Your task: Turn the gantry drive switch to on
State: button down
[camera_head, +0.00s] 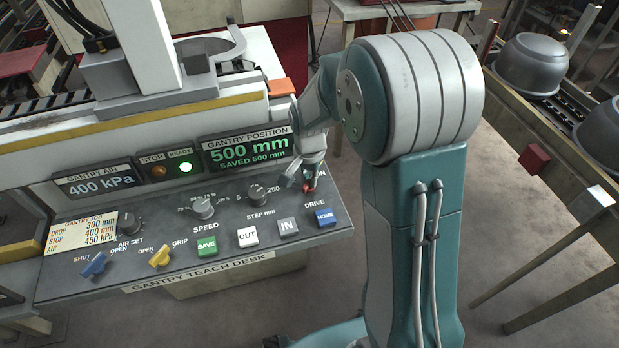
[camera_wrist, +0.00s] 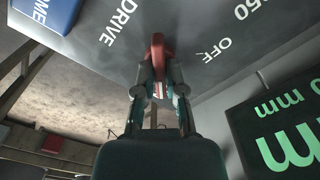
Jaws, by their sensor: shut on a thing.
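The red drive switch (camera_head: 308,187) sits at the right end of the grey teach desk, above the DRIVE label and the blue HOME button. In the wrist view the red handle (camera_wrist: 157,46) stands between the DRIVE and OFF labels. My gripper (camera_head: 307,176) reaches down to it from the upper right. In the wrist view my gripper's fingertips (camera_wrist: 158,75) are closed around the handle's near end.
Close by are the step knob (camera_head: 249,195), the grey IN button (camera_head: 288,228) and the blue HOME button (camera_head: 325,217). The position display (camera_head: 248,150) reads 500 mm behind the desk. A green READY lamp (camera_head: 185,168) is lit. A rack with metal pots (camera_head: 532,65) stands at right.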

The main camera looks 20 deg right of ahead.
aim_at(308, 180)
jog(key=shift+s+f, duration=0.1)
jog(key=c, duration=0.7)
grip_release()
jog(key=shift+a, duration=0.1)
jog(key=shift+a+r, duration=0.1)
jog(key=shift+r, duration=5.9)
